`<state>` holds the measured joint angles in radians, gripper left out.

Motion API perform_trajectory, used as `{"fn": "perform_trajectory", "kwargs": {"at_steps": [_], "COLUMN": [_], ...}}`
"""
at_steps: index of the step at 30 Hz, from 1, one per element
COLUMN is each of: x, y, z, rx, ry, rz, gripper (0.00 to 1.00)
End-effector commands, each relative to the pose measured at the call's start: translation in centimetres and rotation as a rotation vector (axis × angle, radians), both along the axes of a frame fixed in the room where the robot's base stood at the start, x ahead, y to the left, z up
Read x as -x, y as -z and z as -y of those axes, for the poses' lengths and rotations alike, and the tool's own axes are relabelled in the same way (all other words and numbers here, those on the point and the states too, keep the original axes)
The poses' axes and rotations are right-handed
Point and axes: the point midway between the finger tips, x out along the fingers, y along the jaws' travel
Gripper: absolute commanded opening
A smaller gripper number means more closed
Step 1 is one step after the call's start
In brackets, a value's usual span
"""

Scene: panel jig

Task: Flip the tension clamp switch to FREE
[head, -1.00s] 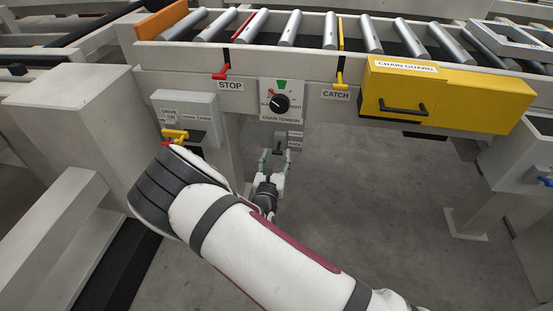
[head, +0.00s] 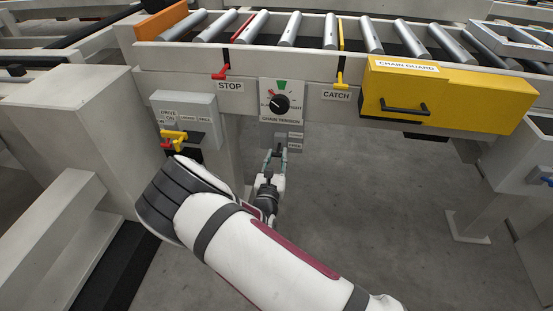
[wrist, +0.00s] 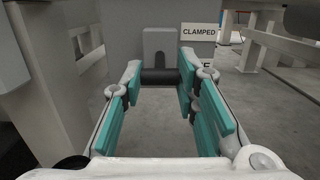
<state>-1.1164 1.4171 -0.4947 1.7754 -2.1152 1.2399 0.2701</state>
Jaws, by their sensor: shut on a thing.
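The tension clamp switch (head: 281,141) is a small grey unit under the chain tension dial, with two small labels beside it. In the wrist view its grey plate (wrist: 157,42) stands straight ahead with a dark crossbar handle (wrist: 158,76) low in front. The upper label (wrist: 198,32) reads CLAMPED; the lower one is mostly hidden behind a finger. My gripper (head: 275,154), with teal pads, is at the switch. In the wrist view my gripper (wrist: 162,72) has a fingertip at each end of the dark handle and is shut on it.
The chain tension dial (head: 280,102) is just above. The drive box (head: 188,117) with a yellow lever (head: 174,135) is left of my gripper. The red STOP lever (head: 221,73), yellow CATCH lever (head: 341,80) and yellow chain guard (head: 445,97) line the beam. Floor to the right is open.

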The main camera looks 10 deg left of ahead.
Motion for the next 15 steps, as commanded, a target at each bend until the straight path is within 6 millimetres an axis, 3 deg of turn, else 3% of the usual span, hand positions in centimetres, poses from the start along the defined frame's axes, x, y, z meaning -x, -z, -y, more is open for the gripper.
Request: {"fn": "perform_trajectory", "kwargs": {"at_steps": [7,15], "x": [-0.4,-0.6], "y": [2.0,2.2], "z": [0.0,0.0], "rx": [0.009,0.012], "ry": [-0.002,-0.002], "rz": [0.206,0.326], "gripper": [0.00,0.00]}}
